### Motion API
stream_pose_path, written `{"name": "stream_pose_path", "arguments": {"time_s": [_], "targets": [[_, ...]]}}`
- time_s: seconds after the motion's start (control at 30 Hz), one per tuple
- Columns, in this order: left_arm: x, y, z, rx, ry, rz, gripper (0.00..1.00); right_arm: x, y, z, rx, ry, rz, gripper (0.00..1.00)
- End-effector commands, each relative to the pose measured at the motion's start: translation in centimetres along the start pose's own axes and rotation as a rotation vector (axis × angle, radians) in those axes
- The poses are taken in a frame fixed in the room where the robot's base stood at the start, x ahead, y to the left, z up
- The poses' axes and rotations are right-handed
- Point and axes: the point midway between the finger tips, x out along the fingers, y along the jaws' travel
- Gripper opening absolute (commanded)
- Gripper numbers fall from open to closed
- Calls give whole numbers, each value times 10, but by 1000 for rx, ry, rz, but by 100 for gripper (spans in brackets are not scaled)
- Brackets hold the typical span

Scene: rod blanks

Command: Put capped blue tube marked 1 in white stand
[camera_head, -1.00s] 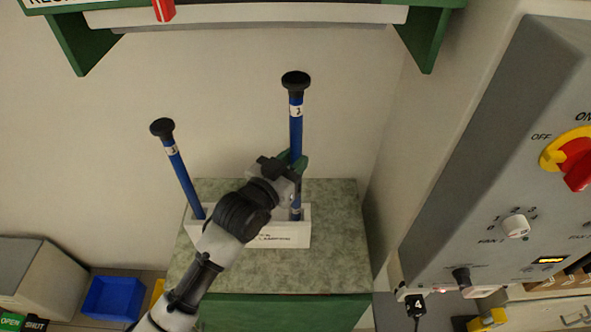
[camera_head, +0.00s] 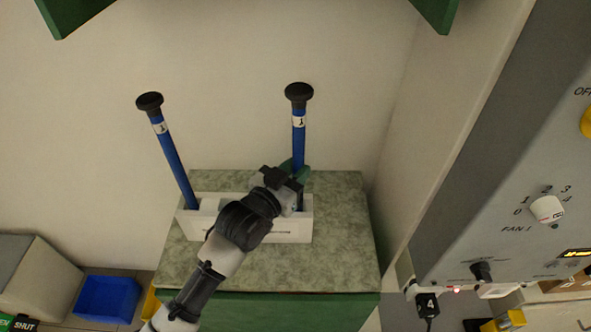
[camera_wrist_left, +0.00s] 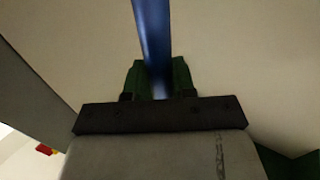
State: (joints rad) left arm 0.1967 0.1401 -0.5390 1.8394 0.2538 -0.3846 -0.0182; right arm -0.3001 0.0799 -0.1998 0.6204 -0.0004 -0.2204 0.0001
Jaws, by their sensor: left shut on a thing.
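The white stand (camera_head: 262,232) sits on a green-topped cabinet. A blue tube with a black cap (camera_head: 298,130) stands upright over the stand's right end, and its lower end appears to be inside it. My left gripper (camera_head: 293,178) is shut on this tube's lower part, just above the stand. The tube also shows between the fingers in the left wrist view (camera_wrist_left: 153,45). Its white label seems to read 1, but it is small. A second capped blue tube (camera_head: 172,155) leans left in the stand's left end, its label hard to read. My right gripper is out of view.
The cabinet top (camera_head: 342,230) is bare around the stand. A grey control panel (camera_head: 480,190) with knobs stands close on the right. A green shelf bracket (camera_head: 90,8) hangs above. A blue bin (camera_head: 107,298) is low on the left.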

Motion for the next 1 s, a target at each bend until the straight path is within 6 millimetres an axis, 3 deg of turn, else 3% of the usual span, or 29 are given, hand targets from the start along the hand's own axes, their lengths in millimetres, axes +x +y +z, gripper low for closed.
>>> {"name": "stream_pose_path", "arguments": {"time_s": [1.0], "targets": [[0,0,13,0,0,0,0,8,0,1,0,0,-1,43]]}}
